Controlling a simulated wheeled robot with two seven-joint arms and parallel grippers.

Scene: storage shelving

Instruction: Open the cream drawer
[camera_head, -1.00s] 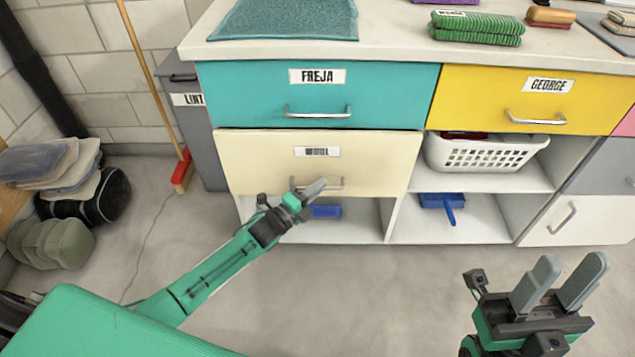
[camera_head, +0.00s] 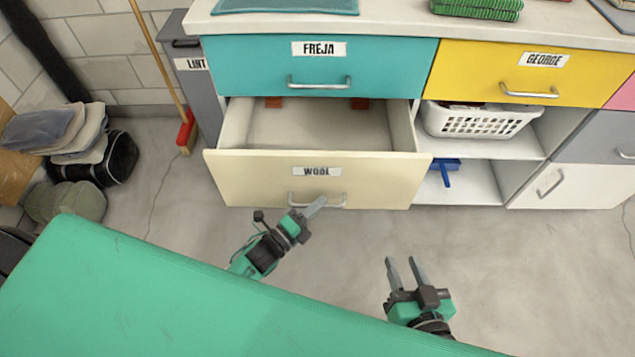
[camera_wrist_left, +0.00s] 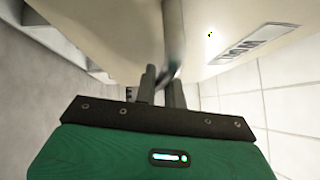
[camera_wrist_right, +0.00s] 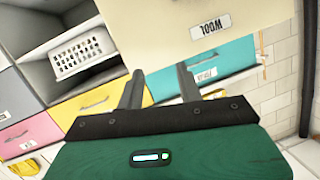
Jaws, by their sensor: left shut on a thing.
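The cream drawer (camera_head: 250,180), labelled WOOL, is pulled well out of the cabinet below the teal FREJA drawer. Its inside shows, with two small orange-brown pieces at the back. My left gripper (camera_head: 312,210) is shut on the drawer's metal handle (camera_head: 331,201); the handle bar also passes between the fingers in the left wrist view (camera_wrist_left: 174,40). My right gripper (camera_head: 405,272) is open and empty, apart from the drawer, low in front of its right side. The cream front also fills the top of the right wrist view (camera_wrist_right: 150,30).
The teal drawer (camera_head: 245,65) and the yellow GEORGE drawer (camera_head: 480,70) are shut. A white basket (camera_head: 480,122) and a blue dustpan (camera_head: 445,165) sit on shelves to the right. A broom (camera_head: 186,130) and a black bag (camera_head: 110,160) are at the left. Floor at the right is clear.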

